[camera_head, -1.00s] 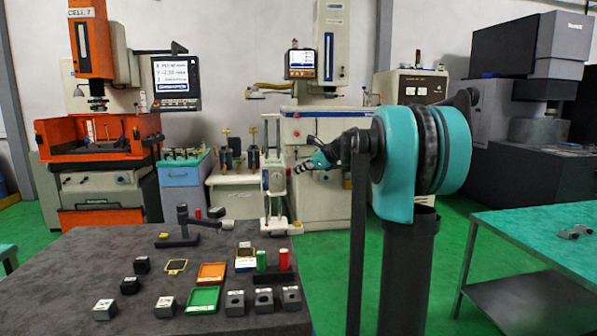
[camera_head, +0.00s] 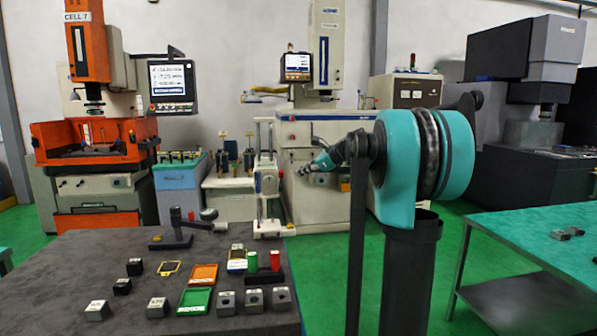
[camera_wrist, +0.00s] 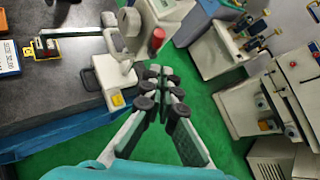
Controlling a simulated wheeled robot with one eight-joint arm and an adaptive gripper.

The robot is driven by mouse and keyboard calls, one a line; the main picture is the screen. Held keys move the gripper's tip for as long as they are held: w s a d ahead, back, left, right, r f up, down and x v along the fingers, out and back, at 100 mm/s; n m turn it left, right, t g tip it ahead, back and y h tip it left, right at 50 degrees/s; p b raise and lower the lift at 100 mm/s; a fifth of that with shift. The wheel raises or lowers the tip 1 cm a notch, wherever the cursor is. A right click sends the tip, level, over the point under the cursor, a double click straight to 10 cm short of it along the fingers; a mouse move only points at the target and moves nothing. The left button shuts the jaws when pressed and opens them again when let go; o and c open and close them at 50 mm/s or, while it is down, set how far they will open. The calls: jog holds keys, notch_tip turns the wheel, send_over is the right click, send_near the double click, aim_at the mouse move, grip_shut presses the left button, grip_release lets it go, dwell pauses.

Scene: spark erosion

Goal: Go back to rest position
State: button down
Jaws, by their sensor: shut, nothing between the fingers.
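My gripper (camera_head: 305,170) shows small in the head view, at the end of my teal arm, in front of the white machine (camera_head: 340,130). It points down and to the left, past the right edge of the grey table (camera_head: 60,262). In the wrist view my gripper (camera_wrist: 160,92) has its dark finger pads close together, with nothing held. Below the fingers I see green floor. The white upright gauge stand (camera_head: 268,190) is just left of my gripper in the head view.
The table carries several small blocks, a green tray (camera_head: 194,301), an orange tray (camera_head: 203,274) and a dark stand (camera_head: 170,242). A teal-topped bench (camera_head: 530,230) is at right. An orange machine (camera_head: 95,140) stands at back left. Green floor is open between table and bench.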

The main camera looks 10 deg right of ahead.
jog(key=r+v, duration=0.1)
jog(key=v, duration=0.8)
jog(key=s+a+f+n+g+h, duration=0.25)
jog(key=s+f+n, duration=0.35)
jog(key=f, duration=0.5)
jog(key=s+a+f+n+g+h, duration=0.1)
jog(key=s+a+f+n, duration=0.35)
jog(key=s+f, duration=0.6)
jog(key=s+d+f+n+h, duration=0.1)
jog(key=s+f+n+h, duration=0.1)
jog(key=s+f+n, duration=0.4)
jog(key=s+d+f+n+g+h, duration=0.1)
jog(key=s+f+n, duration=0.5)
jog(key=s+f, duration=0.7)
notch_tip(320, 180, down, 2)
jog(key=shift+d+f+h, duration=0.1)
jog(key=shift+d+h, duration=0.65)
jog(key=shift+h, duration=0.2)
jog(key=shift+s, duration=0.15)
